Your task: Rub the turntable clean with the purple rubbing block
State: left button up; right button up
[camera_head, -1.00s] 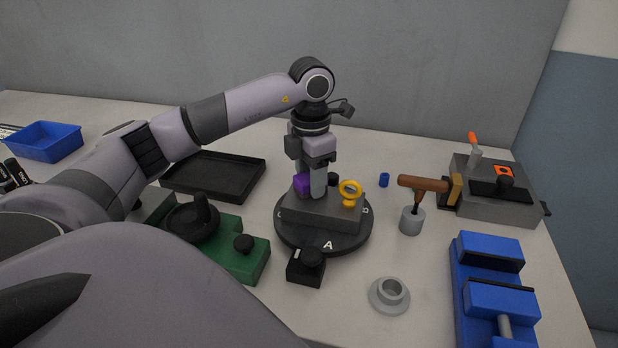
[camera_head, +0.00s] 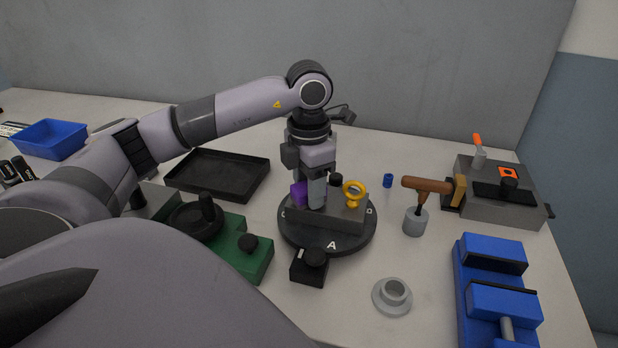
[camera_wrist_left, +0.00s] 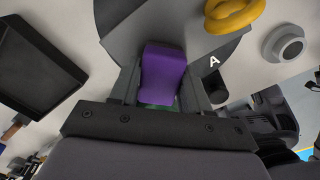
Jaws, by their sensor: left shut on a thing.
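The turntable (camera_head: 350,242) is a dark round disc in the middle of the bench, with white letters near its rim. It also shows in the wrist view (camera_wrist_left: 128,28). A grey block (camera_head: 330,224) with a yellow ring (camera_head: 354,192) stands on it. My left gripper (camera_head: 316,203) points down over this grey block, left of the ring. It is shut on the purple rubbing block (camera_head: 299,194), which sits between the fingers in the wrist view (camera_wrist_left: 162,75). Whether the purple block touches the surface below is hidden. My right gripper is not in view.
A black tray (camera_head: 262,181) lies behind left, and a green fixture (camera_head: 255,263) stands left. A small black box (camera_head: 308,268) is close in front of the turntable. A hammer in a grey holder (camera_head: 415,222), a grey flanged ring (camera_head: 392,297) and a blue vise (camera_head: 495,290) are right.

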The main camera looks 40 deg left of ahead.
pick_arm(q)
jog(key=shift+r+p, duration=1.85)
jog(key=shift+r, duration=0.85)
jog(key=shift+r+p, duration=0.75)
jog(key=shift+r, duration=0.75)
jog(key=shift+f, duration=0.1)
